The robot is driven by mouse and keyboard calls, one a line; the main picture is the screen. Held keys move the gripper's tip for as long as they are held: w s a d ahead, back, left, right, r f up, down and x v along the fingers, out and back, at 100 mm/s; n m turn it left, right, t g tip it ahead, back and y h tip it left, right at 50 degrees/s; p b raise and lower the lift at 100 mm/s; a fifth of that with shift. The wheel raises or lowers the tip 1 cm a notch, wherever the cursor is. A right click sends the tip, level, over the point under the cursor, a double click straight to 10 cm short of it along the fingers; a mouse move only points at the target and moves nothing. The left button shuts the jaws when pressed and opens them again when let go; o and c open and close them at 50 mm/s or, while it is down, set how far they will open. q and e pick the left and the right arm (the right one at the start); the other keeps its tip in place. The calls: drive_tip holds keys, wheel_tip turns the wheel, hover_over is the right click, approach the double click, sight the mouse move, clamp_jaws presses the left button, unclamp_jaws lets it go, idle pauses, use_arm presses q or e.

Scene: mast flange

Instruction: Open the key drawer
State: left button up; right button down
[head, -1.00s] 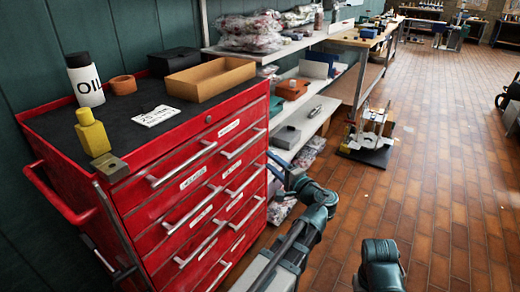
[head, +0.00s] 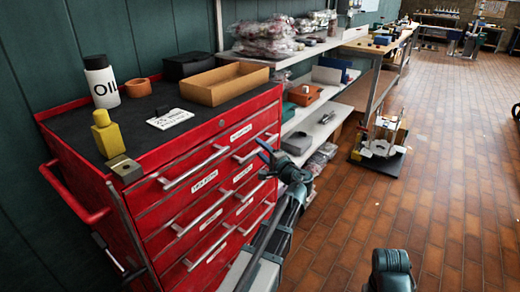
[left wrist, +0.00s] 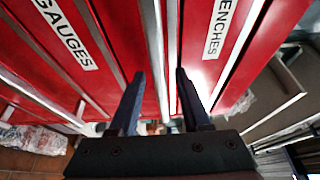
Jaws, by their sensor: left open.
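The red tool cabinet (head: 150,225) stands at the left in the head view, its labelled drawers with silver bar handles facing right. All the drawers look shut. I cannot make out for sure which label is the key drawer's. My left gripper (head: 266,152) is close to the right part of the drawer front, near the upper handles. In the left wrist view, the left gripper (left wrist: 158,75) is open, fingers pointing at the drawer fronts. A silver handle bar (left wrist: 153,45) runs between its fingertips; contact cannot be told. Labels ending in "GAUGES" (left wrist: 65,35) and "ENCHES" (left wrist: 215,28) flank it.
On the cabinet top are an oil bottle (head: 101,82), a yellow bottle (head: 108,135), a cardboard tray (head: 224,84), and a metal block (head: 124,168) at the front edge. Loaded shelves (head: 320,130) stand beyond the cabinet. The brick floor at the right is mostly clear.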

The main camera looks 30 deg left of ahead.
use_arm(q)
drive_tip(key=shift+w+a, duration=0.1)
drive_tip(key=shift+a, duration=0.1)
clamp_jaws()
idle(1.4)
